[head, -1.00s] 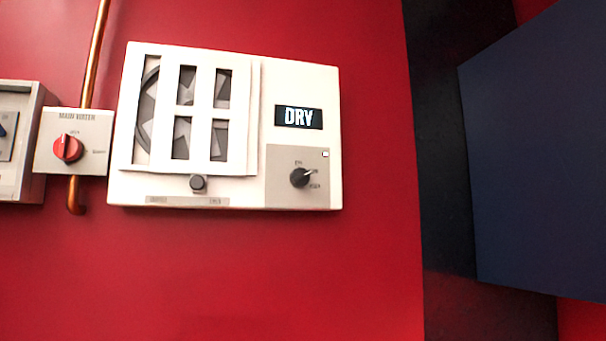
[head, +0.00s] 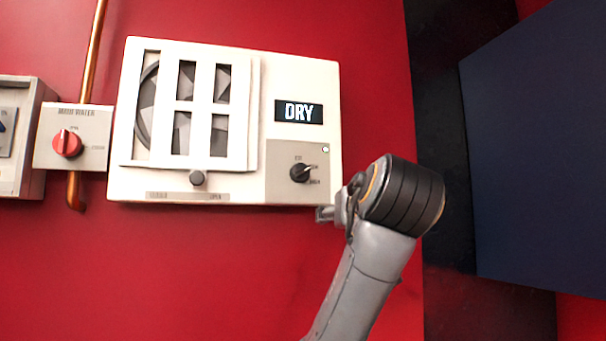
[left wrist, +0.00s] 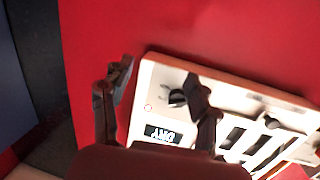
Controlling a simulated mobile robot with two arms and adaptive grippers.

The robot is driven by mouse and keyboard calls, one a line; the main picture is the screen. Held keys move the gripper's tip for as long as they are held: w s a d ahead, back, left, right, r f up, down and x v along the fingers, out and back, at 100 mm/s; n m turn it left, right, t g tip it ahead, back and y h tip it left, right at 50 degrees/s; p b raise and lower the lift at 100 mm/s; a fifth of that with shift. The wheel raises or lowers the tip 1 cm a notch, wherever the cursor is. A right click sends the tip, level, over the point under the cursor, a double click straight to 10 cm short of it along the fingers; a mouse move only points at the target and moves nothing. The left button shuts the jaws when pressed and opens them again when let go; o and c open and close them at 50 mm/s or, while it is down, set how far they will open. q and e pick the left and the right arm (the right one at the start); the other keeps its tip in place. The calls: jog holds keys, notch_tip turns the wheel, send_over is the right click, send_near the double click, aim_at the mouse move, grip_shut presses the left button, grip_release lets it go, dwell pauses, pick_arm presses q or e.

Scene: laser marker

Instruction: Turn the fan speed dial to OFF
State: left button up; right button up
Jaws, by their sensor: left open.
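The fan speed dial (head: 300,173) is a black knob on a grey plate at the lower right of the white fan unit (head: 225,58). Its light pointer mark points to the right; the small labels around it are hard to read. My left gripper (head: 326,213) is just below and right of the dial, mostly hidden behind its own wrist. In the left wrist view my gripper (left wrist: 158,74) is open and empty, with the dial (left wrist: 177,98) showing between the fingers, close to the right-hand one. I cannot tell whether they touch. My right gripper is not in view.
The unit has a display reading DRY (head: 299,112), a slatted cover (head: 170,55) over a fan, and a small knob (head: 198,179) below it. A red main water knob (head: 67,143) and a copper pipe (head: 97,40) are at left. The red wall below is clear.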

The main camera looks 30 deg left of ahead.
aim_at(302, 174)
pick_arm(q)
jog(key=s+a+r+n+y, duration=0.1)
jog(key=s+r+n+y, duration=0.15)
jog(key=s+r, duration=0.55)
jog(key=shift+h, duration=0.35)
jog(key=p+x, duration=0.2)
jog(key=x, duration=0.2)
jog(key=p+x, duration=0.3)
jog(key=x, duration=0.2)
jog(key=p+x, duration=0.2)
jog(key=x, duration=0.3)
jog(key=shift+w+d+r, duration=0.1)
jog(key=shift+w+r, duration=0.2)
jog(key=shift+r, duration=0.1)
jog(key=shift+w+a+f, duration=0.1)
jog(key=shift+w+a, duration=0.15)
jog(key=shift+w, duration=0.15)
jog(key=c, duration=1.2)
jog(key=shift+o, duration=0.2)
